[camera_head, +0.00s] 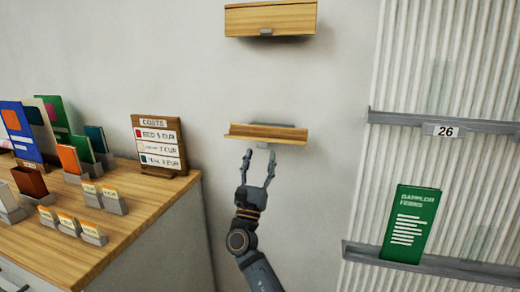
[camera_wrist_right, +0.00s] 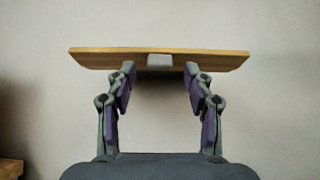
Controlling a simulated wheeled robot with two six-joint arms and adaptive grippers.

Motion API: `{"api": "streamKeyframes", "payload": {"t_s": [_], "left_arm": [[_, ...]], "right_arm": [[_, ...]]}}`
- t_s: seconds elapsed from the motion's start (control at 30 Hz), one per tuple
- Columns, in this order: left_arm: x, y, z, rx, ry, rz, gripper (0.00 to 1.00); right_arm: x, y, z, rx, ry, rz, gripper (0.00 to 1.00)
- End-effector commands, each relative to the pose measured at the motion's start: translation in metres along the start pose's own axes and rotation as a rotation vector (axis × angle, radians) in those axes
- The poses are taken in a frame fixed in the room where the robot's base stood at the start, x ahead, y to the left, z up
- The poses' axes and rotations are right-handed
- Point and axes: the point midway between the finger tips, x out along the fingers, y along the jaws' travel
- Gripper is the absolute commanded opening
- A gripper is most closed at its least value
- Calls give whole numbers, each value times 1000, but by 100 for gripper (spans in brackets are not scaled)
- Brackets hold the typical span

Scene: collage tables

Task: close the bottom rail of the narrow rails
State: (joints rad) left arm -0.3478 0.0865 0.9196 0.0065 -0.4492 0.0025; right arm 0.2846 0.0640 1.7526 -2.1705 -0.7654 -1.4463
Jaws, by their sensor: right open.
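The lower narrow wooden rail (camera_head: 267,133) is on the wall in the middle of the head view. It looks like an open flap or shelf, with a small grey tab (camera_head: 263,145) below its front edge. In the right wrist view the rail (camera_wrist_right: 215,58) spans the top, with the grey tab (camera_wrist_right: 159,60) at its middle. My right gripper (camera_head: 260,154) is open and empty, just below the rail. In the right wrist view its fingertips (camera_wrist_right: 159,70) lie on either side of the tab; whether they touch the rail is unclear. My left gripper is out of view.
A similar upper wooden rail (camera_head: 272,20) with a grey tab hangs above and looks shut. A wooden-topped counter (camera_head: 60,250) with cards, holders and a price board (camera_head: 158,145) stands left. Grey rails (camera_head: 400,119) and a green booklet (camera_head: 410,225) are right.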

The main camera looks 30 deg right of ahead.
Motion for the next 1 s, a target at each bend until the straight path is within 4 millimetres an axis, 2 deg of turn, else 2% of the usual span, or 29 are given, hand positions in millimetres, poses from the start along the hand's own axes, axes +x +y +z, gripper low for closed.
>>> {"api": "streamKeyframes", "payload": {"t_s": [0.03,0.13,0.47,0.83,0.87,1.0], "left_arm": [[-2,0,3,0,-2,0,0],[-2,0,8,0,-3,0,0],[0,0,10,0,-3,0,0],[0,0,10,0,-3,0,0],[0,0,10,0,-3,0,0],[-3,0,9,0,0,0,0]], "right_arm": [[10,0,2,-1,-2,0,53],[18,0,1,-1,-1,0,53],[22,0,0,1,1,1,53],[21,0,0,1,1,1,3],[21,0,0,1,1,1,0],[22,0,0,1,4,1,0]]}}
